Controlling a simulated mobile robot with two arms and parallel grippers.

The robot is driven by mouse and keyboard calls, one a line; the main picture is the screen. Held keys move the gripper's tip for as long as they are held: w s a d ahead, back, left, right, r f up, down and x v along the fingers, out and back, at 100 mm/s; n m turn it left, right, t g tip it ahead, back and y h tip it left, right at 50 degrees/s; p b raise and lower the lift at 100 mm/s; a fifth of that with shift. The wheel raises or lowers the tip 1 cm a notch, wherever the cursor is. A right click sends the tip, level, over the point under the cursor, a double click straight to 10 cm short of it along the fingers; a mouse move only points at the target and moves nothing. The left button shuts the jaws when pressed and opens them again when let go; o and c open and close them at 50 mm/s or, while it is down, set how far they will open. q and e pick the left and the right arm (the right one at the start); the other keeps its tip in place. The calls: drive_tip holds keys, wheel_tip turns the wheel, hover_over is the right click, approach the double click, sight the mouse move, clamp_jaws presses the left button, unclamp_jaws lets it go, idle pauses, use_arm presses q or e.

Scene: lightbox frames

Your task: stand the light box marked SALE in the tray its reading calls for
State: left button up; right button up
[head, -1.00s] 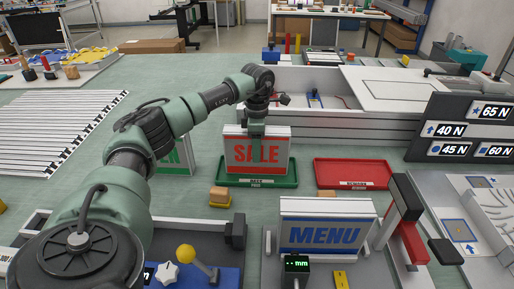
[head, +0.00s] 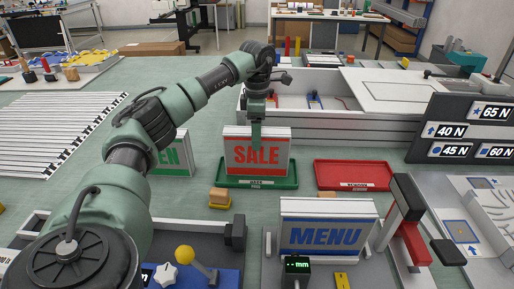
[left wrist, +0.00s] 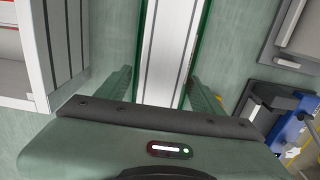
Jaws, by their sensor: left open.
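The SALE light box (head: 278,154), white-framed with red lettering, stands upright in the green tray (head: 288,183). My left gripper (head: 256,140) is above the box, with one finger hanging in front of its face. In the left wrist view the fingers are spread on either side of the box's pale top (left wrist: 170,50), with gaps, and the gripper (left wrist: 162,75) is open. The green tray's edges (left wrist: 194,45) show beside the box. An empty red tray (head: 353,175) lies to the right. My right gripper is not in view.
A MENU light box (head: 320,235) stands in front, behind a small mm display (head: 297,266). A green-lettered box (head: 175,160) is partly hidden by my left arm. A dark sign (head: 465,128) with N values stands right. A grey walled bench unit (head: 340,125) is behind the trays.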

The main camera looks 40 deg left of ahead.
use_arm(q)
wheel_tip(320, 180, up, 6)
drive_tip(key=shift+r, duration=0.1)
idle(0.7)
